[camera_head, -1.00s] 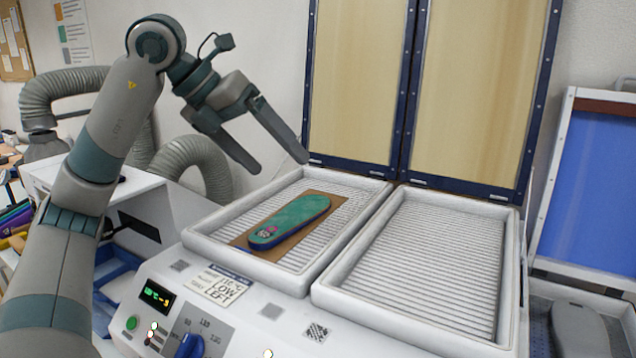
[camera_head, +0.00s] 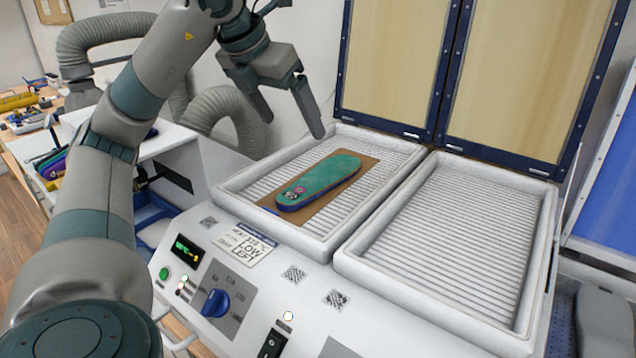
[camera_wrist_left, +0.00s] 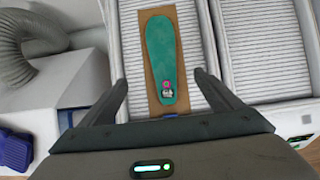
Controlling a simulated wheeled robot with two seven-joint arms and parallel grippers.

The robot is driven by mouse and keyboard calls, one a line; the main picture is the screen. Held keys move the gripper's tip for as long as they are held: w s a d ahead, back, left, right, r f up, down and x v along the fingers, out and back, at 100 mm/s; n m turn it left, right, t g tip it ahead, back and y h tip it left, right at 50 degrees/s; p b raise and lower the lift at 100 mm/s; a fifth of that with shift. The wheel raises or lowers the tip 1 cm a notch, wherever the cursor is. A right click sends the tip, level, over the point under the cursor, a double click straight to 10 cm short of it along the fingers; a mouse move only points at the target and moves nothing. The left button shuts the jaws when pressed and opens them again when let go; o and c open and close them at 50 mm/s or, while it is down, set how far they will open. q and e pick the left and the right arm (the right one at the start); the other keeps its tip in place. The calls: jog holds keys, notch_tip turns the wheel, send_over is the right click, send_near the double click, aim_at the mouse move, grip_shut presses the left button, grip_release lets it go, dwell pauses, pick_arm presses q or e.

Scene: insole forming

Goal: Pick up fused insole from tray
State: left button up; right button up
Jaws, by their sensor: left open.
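The fused insole (camera_head: 322,180) is green on top with a blue-purple edge and a small printed mark at its near end. It lies on a brown sheet (camera_head: 357,184) in the left ribbed tray (camera_head: 397,165). My left gripper (camera_head: 295,128) is open and empty, above the tray's far left edge and apart from the insole. In the left wrist view the insole (camera_wrist_left: 161,60) lies ahead, between the lines of the two open fingers (camera_wrist_left: 160,85), with its marked end nearer. My right gripper is not in view.
A second ribbed tray (camera_head: 455,255), empty, sits to the right. Two raised tan panels (camera_head: 395,60) in blue frames stand behind the trays. The front panel carries a blue knob (camera_head: 215,303) and a display. A grey hose (camera_head: 225,118) is behind my left arm.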

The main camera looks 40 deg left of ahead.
pick_arm(q)
jog(key=f, duration=0.2)
send_near(321, 176)
jog(key=shift+w+a+f, duration=0.4)
jog(key=shift+w+f, duration=0.2)
jog(key=shift+f, duration=0.2)
jog(key=shift+f+p, duration=0.1)
jog(key=shift+p, duration=0.2)
jog(key=shift+w+d+f+p, duration=0.2)
jog(key=shift+w+f+p, duration=0.2)
jog(key=shift+f+p, duration=0.3)
jog(key=shift+p+x, duration=0.55)
jog(key=shift+x, duration=1.15)
jog(key=shift+d+f, duration=0.1)
jog(key=c, duration=1.1)
